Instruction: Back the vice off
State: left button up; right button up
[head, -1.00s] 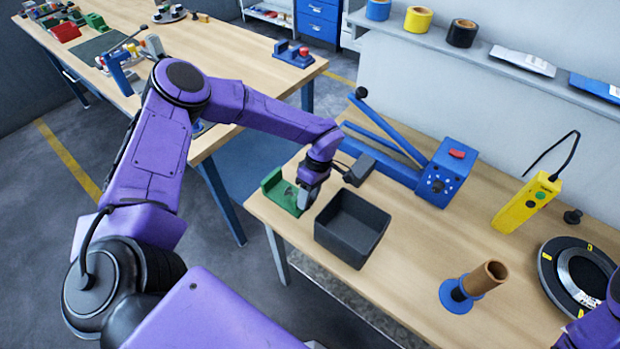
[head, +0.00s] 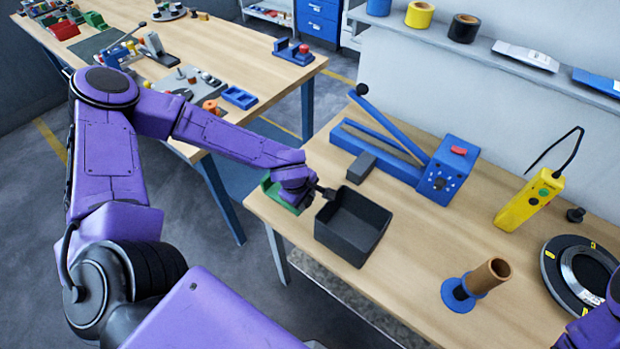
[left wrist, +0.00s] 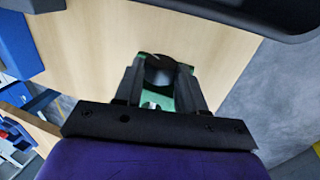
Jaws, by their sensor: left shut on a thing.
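The green vice (head: 277,193) stands at the left front corner of the near bench, partly covered by my left wrist. My left gripper points down over it; its fingers are mostly hidden behind the purple wrist in the head view. In the left wrist view the two dark fingers of my left gripper (left wrist: 160,88) close on the dark, rounded vice handle (left wrist: 158,70), with green vice body (left wrist: 150,58) showing around it. The exact grip is partly hidden. Of my right arm only a purple part shows at the lower right; its gripper is out of view.
A black open bin (head: 352,228) stands close to the right of the vice. Behind it are a dark block (head: 375,163) and a blue lever tool (head: 440,170). A brown tube on a blue stand (head: 478,282), a yellow controller (head: 530,200) and a black ring (head: 580,272) stand farther right.

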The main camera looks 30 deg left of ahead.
pick_arm(q)
jog(key=shift+s+f, duration=0.1)
jog(key=shift+s, duration=0.1)
jog(key=shift+f, duration=0.25)
jog(key=b, duration=0.1)
jog(key=t+b, duration=0.2)
jog(key=shift+s+f, duration=0.25)
jog(key=shift+s+r+t+b, duration=0.15)
jog(key=shift+t+b, duration=0.2)
jog(key=shift+t, duration=0.45)
jog(key=shift+r, duration=0.1)
jog(key=o, duration=0.6)
jog(key=shift+a, duration=0.1)
jog(key=shift+r, duration=0.1)
